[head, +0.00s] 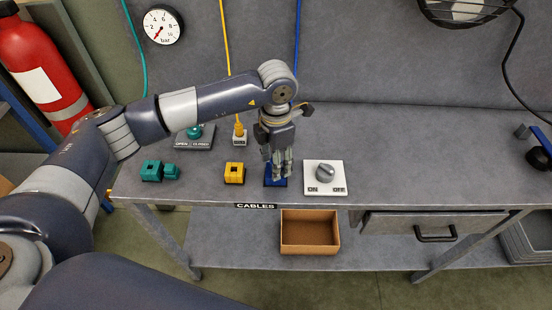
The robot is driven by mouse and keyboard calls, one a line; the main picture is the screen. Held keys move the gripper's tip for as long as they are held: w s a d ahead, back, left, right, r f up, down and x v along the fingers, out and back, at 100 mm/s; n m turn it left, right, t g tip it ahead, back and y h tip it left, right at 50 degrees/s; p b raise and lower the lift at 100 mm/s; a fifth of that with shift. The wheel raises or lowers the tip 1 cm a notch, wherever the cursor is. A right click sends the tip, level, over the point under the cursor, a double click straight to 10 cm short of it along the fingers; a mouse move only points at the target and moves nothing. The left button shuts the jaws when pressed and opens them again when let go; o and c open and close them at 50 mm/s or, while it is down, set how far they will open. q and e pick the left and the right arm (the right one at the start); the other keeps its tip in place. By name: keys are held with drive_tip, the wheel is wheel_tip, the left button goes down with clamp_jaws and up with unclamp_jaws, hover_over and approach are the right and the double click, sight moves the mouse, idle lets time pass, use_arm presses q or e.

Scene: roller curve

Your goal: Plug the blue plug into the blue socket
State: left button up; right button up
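The blue socket (269,182) is at the front of the grey table, partly covered by my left gripper. My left gripper (278,170) points down directly over the blue socket, with its fingertips at or just above it. The fingers look close together, but I cannot tell whether they hold anything. A blue cable (297,45) hangs down the back wall and passes behind my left arm. I cannot make out the blue plug; it may be hidden by the gripper. My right gripper is not in view.
A yellow socket (234,173) and teal blocks (152,171) stand left of the blue socket. An ON/OFF switch plate (311,182) with a grey knob is close on its right. A yellow plug (239,130) stands behind. The table's right half is mostly clear. An open box (309,245) is below.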

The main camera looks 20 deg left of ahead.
use_arm(q)
wheel_tip(320, 180, up, 12)
idle(0.7)
idle(0.4)
